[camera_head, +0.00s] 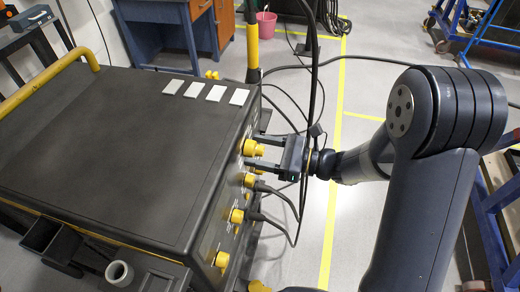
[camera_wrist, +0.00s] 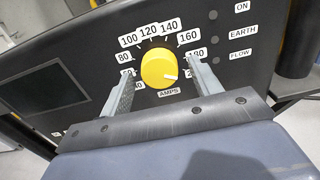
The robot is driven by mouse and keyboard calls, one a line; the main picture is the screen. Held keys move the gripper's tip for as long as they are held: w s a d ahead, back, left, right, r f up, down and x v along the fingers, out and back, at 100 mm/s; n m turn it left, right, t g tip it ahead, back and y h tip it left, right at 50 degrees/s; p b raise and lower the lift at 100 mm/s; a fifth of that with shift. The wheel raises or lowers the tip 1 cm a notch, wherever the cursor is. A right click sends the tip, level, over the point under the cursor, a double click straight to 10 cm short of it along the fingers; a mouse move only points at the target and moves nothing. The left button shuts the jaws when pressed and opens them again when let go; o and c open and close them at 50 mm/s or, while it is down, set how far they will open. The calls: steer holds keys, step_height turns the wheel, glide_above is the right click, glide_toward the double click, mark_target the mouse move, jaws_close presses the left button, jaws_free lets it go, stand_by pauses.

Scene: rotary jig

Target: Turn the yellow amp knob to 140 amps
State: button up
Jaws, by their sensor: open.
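The yellow amp knob (camera_wrist: 159,66) sits on the dark panel in the wrist view, under a "140" label (camera_wrist: 170,24) and above the word "AMPS". Its white pointer mark is at the lower right, below the 180 label and well clockwise of 140. My gripper (camera_wrist: 158,72) is open, one finger at the left and one at the right of the knob. Gaps show between the fingers and the knob. The fingers partly hide the lower scale labels. In the head view, my gripper (camera_head: 261,153) reaches the panel at the topmost yellow knob (camera_head: 252,147).
Black cables plug into the machine's front (camera_head: 262,187) just below my gripper, and more cables hang beside it. Other yellow knobs (camera_head: 236,216) sit lower on the panel. A dark screen (camera_wrist: 48,98) lies left of the knob.

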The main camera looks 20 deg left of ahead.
steer(key=shift+a, duration=0.1)
steer(key=shift+c, duration=0.4)
steer(key=c, duration=0.9)
steer(key=shift+f+n+b, duration=0.15)
steer(key=shift+n+b, duration=0.25)
steer(key=shift+b, duration=0.1)
steer(key=n+b, duration=1.3)
steer(key=b, duration=0.5)
steer(key=shift+f+n, duration=0.15)
steer(key=shift+n, duration=0.15)
steer(key=n+b, duration=0.1)
steer(key=b, duration=0.1)
steer(key=n+b, duration=0.2)
steer(key=shift+r+b, duration=0.25)
steer(key=shift+b, duration=0.05)
steer(key=shift+r+n, duration=0.1)
steer(key=shift+n, duration=0.3)
